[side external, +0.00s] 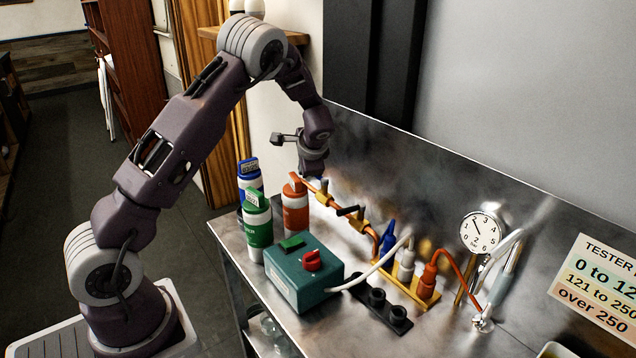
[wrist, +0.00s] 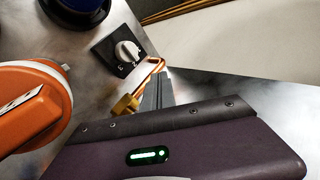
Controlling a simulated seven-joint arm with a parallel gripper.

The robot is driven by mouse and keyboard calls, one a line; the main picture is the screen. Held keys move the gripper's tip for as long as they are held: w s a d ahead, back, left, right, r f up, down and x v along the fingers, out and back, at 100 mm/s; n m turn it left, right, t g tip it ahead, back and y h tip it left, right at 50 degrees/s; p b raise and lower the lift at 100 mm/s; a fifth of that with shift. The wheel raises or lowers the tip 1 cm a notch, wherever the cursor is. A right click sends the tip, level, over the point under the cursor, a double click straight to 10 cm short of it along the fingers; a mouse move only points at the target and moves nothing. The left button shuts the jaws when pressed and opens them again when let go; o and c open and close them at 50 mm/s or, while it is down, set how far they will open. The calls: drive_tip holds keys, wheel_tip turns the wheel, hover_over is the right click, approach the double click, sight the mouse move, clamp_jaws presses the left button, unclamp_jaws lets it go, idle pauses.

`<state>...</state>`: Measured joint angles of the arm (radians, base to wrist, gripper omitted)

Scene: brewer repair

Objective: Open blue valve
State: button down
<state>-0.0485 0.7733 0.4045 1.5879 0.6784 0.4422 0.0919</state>
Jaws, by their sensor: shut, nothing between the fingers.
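In the wrist view my gripper's fingers (wrist: 160,90) are together and empty, close to a yellow pipe fitting (wrist: 125,106). My gripper is not touching the blue valve.
Orange (side external: 295,206), green (side external: 257,228) and blue (side external: 249,178) bottles stand at the bench's left. A teal box (side external: 300,280) with a red switch sits in front. A dial gauge (side external: 484,232) is at right.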

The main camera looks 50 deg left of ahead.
idle(0.6)
drive_tip(key=v, duration=0.7)
drive_tip(key=s+d+r+h, duration=0.1)
drive_tip(key=s+d+r, duration=0.1)
drive_tip(key=s+d+r+n, duration=0.1)
drive_tip(key=s+d+r, duration=0.1)
drive_tip(key=d+r, duration=0.1)
drive_tip(key=s+d+r+n+h, duration=0.1)
drive_tip(key=s+d+r, duration=0.1)
drive_tip(key=s, duration=0.1)
drive_tip(key=shift+s+d+r+t+h, duration=0.1)
drive_tip(key=shift+d+r+t+h, duration=0.1)
drive_tip(key=shift+t+h, duration=0.1)
drive_tip(key=s+d+r+n+t+h, duration=0.1)
drive_tip(key=s+d+r+h, duration=0.1)
drive_tip(key=s+d, duration=0.6)
drive_tip(key=s+d+r+n+t+h, duration=0.1)
drive_tip(key=s+d+h, duration=0.2)
drive_tip(key=s+d, duration=0.6)
drive_tip(key=s, duration=0.6)
drive_tip(key=shift+s+r, duration=0.35)
